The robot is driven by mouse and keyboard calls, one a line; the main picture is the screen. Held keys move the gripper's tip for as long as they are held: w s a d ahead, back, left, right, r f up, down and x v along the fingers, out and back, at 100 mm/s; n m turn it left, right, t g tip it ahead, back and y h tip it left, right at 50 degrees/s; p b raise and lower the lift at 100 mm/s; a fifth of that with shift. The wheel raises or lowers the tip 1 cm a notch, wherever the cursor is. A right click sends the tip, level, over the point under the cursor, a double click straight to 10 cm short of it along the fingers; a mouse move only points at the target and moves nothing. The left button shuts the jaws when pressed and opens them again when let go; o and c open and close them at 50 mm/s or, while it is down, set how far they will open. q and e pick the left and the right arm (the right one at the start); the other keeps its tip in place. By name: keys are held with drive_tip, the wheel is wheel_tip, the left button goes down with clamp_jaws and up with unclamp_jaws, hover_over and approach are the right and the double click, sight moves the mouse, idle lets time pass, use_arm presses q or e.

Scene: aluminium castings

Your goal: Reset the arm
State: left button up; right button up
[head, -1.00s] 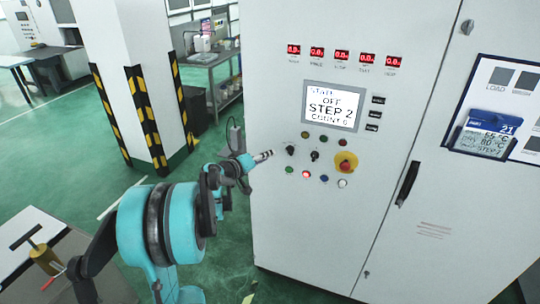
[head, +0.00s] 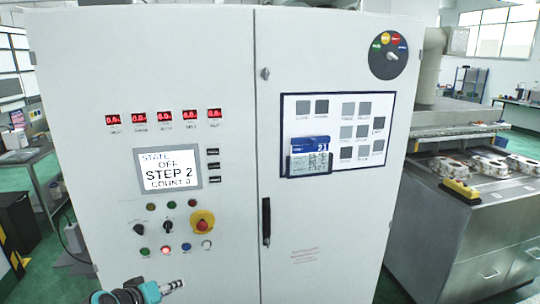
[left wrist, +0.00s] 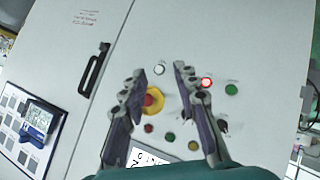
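My left gripper (head: 172,287) shows at the bottom left of the head view, low in front of the white control cabinet (head: 225,245). In the left wrist view, its two fingers (left wrist: 159,72) stand apart with nothing between them. They face the cabinet's button panel from a little way off. The red emergency stop on its yellow ring (head: 202,223) also shows in the left wrist view (left wrist: 151,101), partly behind one finger. A small red button (head: 167,250) is lit. My right gripper is not in view.
A metal bench (head: 470,235) with several castings (head: 448,168) stands at the right. A trolley table (head: 42,165) stands at the left.

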use_arm(q)
drive_tip(key=s+d+f+m+g+y+b, duration=0.1)
drive_tip(key=s+d+f+m+b, duration=0.1)
drive_tip(key=s+f, duration=0.5)
drive_tip(key=s+d+f+m+g+y+b, duration=0.1)
drive_tip(key=s+d+f+b, duration=0.4)
drive_tip(key=s, duration=0.7)
wheel_tip(320, 180, down, 3)
drive_tip(key=shift+d+r+m+g, duration=0.1)
drive_tip(key=shift+d+m+g, duration=0.7)
drive_tip(key=shift+d, duration=0.25)
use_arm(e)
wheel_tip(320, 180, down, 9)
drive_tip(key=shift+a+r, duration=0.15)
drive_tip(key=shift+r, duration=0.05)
